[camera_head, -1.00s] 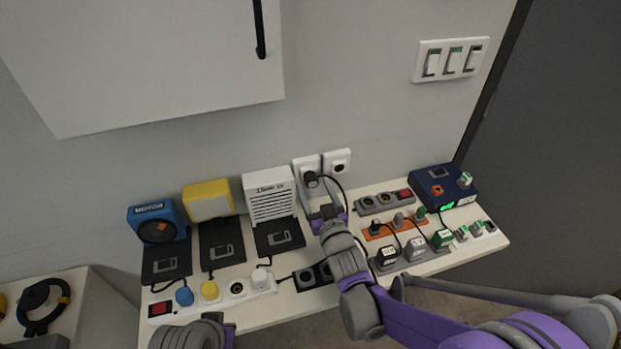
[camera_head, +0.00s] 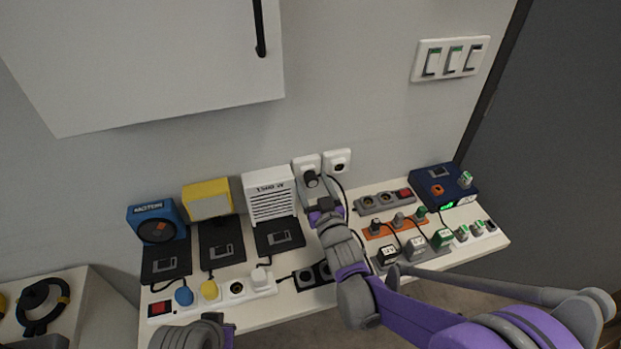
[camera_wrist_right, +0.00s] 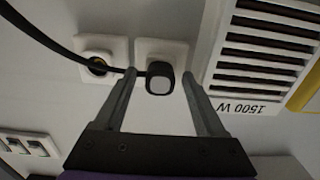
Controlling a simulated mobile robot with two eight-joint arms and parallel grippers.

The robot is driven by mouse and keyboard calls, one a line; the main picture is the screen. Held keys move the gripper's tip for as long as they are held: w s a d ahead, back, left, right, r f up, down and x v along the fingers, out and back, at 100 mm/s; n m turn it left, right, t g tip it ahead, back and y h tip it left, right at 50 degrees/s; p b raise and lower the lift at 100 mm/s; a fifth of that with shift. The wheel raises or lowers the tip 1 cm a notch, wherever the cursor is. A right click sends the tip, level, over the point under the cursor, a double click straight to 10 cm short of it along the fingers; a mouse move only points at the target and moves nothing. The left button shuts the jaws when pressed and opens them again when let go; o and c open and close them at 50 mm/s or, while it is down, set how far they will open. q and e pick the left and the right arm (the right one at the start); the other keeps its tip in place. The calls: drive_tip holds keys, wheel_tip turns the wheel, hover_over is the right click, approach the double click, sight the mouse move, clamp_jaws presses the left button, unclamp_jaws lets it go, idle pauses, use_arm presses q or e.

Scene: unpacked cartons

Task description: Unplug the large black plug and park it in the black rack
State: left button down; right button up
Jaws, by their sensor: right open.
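The large black plug (camera_head: 311,179) sits in the left wall socket, its cable running off to the right and down. In the right wrist view the plug (camera_wrist_right: 159,84) shows as a dark block with a grey end face. My right gripper (camera_head: 313,187) is open; in the wrist view its fingers (camera_wrist_right: 159,76) reach to either side of the plug, with a gap on both sides. A low black block with round openings, seemingly the black rack (camera_head: 303,280), lies at the table's front, partly hidden by my right arm. My left gripper's fingers are out of view.
A second wall socket (camera_head: 337,161) is empty, right of the plug. A white heater box (camera_head: 268,193) stands close on the left. Grey (camera_head: 371,205) and orange (camera_head: 384,230) strips lie right of my arm. A white power strip (camera_head: 237,290) lies front left.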

sight(313, 184)
idle(0.8)
clamp_jaws()
drive_tip(key=shift+s, duration=0.15)
idle(0.3)
drive_tip(key=shift+b+v, duration=0.35)
drive_tip(key=shift+v, duration=2.55)
drive_tip(key=shift+d, duration=0.1)
